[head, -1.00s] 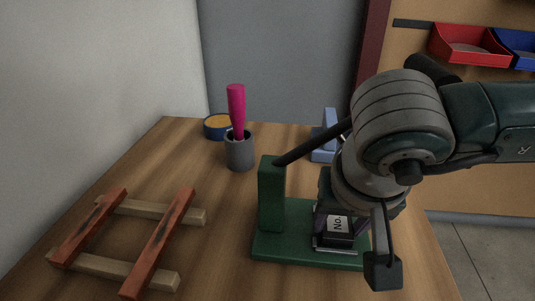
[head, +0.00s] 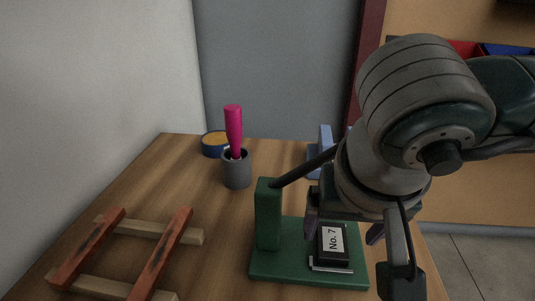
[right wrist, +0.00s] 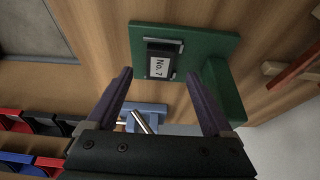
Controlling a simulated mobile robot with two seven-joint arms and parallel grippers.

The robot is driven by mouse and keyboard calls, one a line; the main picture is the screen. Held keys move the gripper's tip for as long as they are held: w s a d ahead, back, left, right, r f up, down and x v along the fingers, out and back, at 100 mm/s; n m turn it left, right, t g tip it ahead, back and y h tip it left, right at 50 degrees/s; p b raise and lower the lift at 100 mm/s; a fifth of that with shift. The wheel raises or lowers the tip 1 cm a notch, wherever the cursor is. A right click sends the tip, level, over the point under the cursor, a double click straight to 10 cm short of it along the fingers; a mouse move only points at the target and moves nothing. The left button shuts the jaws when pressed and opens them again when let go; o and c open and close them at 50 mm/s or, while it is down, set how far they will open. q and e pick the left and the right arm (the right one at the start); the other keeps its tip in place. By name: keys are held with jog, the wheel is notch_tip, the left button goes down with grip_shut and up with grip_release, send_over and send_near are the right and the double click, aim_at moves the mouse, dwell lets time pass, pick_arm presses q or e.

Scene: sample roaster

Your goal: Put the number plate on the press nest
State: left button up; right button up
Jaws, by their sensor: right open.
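The number plate (head: 333,243), a black block with a white "No. 7" label, lies flat on the green base (head: 285,265) of the press, label up. It appears to sit in the nest, whose metal edge (head: 330,265) shows along its near side. The right wrist view shows the plate (right wrist: 159,62) between metal strips on the green base (right wrist: 205,42). My right gripper (head: 343,227) is open and empty above the plate, its fingers apart from it. Its spread fingers also show in the right wrist view (right wrist: 157,78). My left gripper is out of view.
The press's green post (head: 268,215) and its dark lever (head: 305,167) stand left of my right gripper. A grey cup with a pink-handled tool (head: 236,168), a blue tin (head: 214,144) and a blue stand (head: 325,145) are behind. A wooden rack (head: 125,250) lies left.

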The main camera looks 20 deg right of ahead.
jog(key=p+v, duration=0.1)
jog(key=v, duration=0.5)
jog(key=shift+r, duration=0.35)
jog(key=shift+s+a, duration=0.1)
jog(key=shift+a, duration=0.05)
